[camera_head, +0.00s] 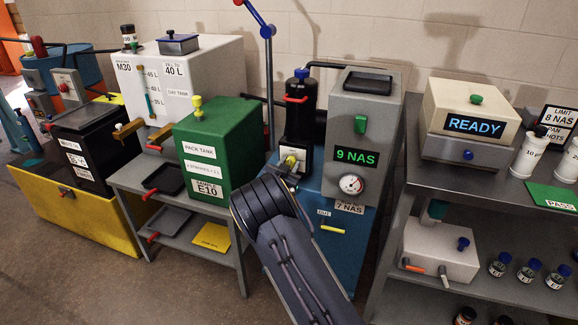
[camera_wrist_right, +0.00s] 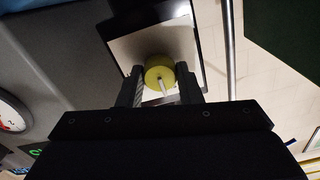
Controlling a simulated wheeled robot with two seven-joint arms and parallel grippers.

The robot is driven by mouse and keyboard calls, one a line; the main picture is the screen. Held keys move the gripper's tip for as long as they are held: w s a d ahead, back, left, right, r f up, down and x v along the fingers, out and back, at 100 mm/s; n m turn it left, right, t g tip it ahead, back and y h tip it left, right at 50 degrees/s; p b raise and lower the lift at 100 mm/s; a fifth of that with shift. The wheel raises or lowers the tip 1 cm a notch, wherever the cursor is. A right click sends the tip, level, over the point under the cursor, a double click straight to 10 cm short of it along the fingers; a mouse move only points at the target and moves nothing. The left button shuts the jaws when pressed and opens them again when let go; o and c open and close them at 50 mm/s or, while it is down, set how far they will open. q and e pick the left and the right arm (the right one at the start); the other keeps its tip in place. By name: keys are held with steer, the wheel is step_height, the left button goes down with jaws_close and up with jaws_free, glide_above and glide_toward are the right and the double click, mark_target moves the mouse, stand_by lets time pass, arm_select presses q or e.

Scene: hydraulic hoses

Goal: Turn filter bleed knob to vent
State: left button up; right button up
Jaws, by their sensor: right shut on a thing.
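The yellow bleed knob (camera_head: 291,160) is on the front of the black filter housing (camera_head: 300,118), low down beside a pale plate. My right gripper (camera_head: 287,167) reaches up to it from below and is shut on it. In the right wrist view the round yellow knob (camera_wrist_right: 158,72) sits between the two dark fingers (camera_wrist_right: 160,84), with a white pointer mark toward the lower right. A pale panel (camera_wrist_right: 165,42) with a dark border lies behind it. Any vent marking is too small or hidden to read. My left gripper is not in view.
A grey unit reading 9 NAS (camera_head: 356,155) with a round gauge (camera_head: 350,184) stands just right of the filter. A green pack tank (camera_head: 222,140) stands left. A red handle (camera_head: 296,99) sits above the knob. A metal bench (camera_head: 500,195) is at right.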

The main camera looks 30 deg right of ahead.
steer(key=shift+f+b, duration=0.1)
steer(key=shift+b, duration=0.3)
steer(key=shift+m+b, duration=8.9)
steer(key=shift+b, duration=1.25)
steer(key=o, duration=1)
steer(key=shift+a, duration=0.1)
steer(key=p+v, duration=0.1)
steer(key=v, duration=0.6)
steer(key=shift+s+a, duration=0.2)
steer(key=shift+s, duration=0.1)
